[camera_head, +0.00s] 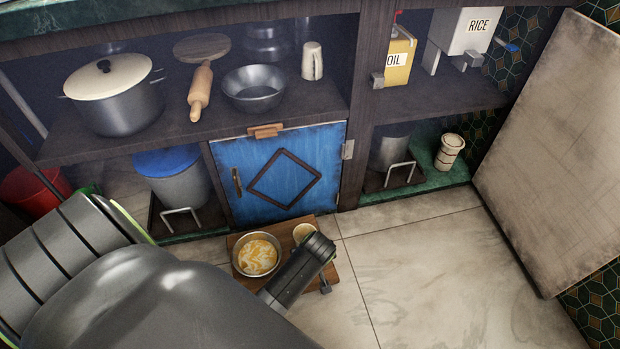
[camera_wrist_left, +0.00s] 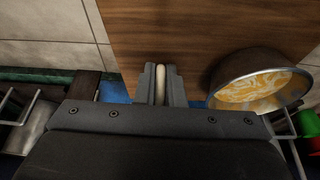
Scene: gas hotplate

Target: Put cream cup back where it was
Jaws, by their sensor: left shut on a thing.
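A cream cup (camera_head: 303,232) shows at the far end of my left gripper (camera_head: 312,246) in the head view, over a wooden board (camera_head: 245,278) in front of the blue door. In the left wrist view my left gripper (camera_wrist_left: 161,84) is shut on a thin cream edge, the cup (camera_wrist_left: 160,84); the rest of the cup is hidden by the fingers. I cannot tell whether the cup touches the board. A metal bowl with yellow-white contents (camera_head: 257,255) stands on the board to the left of the cup; it also shows in the left wrist view (camera_wrist_left: 257,88). My right gripper is not in view.
A pale cup (camera_head: 312,62) stands on the upper shelf beside an empty metal bowl (camera_head: 253,90). Another cream cup (camera_head: 450,152) stands on the lower right shelf (camera_head: 430,183). The blue door (camera_head: 285,175) is shut. The tiled floor (camera_head: 430,270) at right is clear.

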